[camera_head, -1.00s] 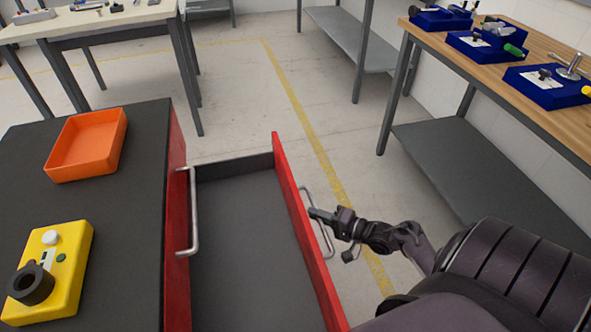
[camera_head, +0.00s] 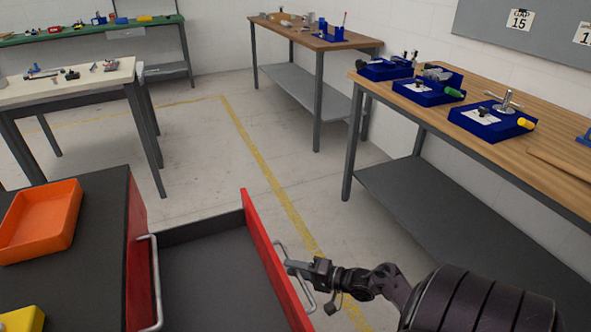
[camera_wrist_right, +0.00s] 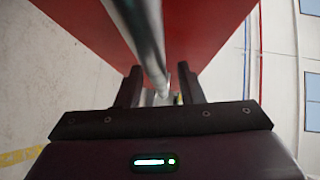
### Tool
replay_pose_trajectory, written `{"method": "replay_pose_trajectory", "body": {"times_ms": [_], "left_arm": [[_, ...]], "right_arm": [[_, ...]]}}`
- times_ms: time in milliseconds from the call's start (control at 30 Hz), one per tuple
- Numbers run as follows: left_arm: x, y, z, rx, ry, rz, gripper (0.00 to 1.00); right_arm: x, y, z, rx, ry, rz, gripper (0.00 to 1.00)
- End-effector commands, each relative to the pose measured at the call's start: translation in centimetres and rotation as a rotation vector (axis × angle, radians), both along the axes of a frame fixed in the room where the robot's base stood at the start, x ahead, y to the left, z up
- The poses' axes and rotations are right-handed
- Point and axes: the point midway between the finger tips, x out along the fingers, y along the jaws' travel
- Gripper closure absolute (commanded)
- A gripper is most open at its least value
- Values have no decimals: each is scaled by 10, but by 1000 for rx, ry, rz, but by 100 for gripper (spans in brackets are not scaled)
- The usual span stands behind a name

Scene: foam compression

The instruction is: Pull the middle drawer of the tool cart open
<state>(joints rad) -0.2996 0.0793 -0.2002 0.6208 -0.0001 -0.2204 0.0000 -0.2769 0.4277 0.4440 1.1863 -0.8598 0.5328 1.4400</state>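The tool cart (camera_head: 88,245) has a dark top and red sides and stands at the left of the head view. One of its drawers (camera_head: 205,272) is pulled well out, its dark inside bare where it shows. The drawer has a red front (camera_head: 268,250) with a metal handle (camera_head: 303,291). Another handle (camera_head: 156,285) sits on a closed drawer above it. My right gripper (camera_head: 296,266) is at the open drawer's handle. In the right wrist view the handle bar (camera_wrist_right: 148,45) runs between the fingers (camera_wrist_right: 160,88), which stand apart. My left gripper is out of view.
An orange tray (camera_head: 40,220) and a yellow object (camera_head: 22,319) lie on the cart top. A wooden workbench (camera_head: 500,155) with blue fixtures stands at the right, a grey shelf (camera_head: 440,205) below it. Open floor (camera_head: 210,150) with a yellow line lies behind the drawer.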

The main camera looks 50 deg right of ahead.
Motion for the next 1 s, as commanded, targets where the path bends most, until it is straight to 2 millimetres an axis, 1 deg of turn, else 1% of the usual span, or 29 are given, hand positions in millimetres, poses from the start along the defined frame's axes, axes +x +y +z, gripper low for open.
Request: {"method": "replay_pose_trajectory", "body": {"times_ms": [67, 167, 400, 500, 600, 733, 1000], "left_arm": [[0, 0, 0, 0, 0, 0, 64], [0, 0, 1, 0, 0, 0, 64], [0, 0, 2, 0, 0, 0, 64], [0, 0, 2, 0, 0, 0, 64], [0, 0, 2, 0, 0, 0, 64], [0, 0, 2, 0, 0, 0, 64], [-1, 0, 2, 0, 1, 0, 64]], "right_arm": [[-1, 0, 0, 1, 0, 0, 66], [-8, -3, 0, 0, 2, 0, 66], [-46, -18, 6, -2, 4, -1, 66], [-59, -23, 8, -1, 2, 0, 66], [-68, -27, 10, -2, 1, 0, 66], [-72, -29, 11, 0, 0, 0, 66], [-72, -29, 11, 0, 0, 0, 66]]}}
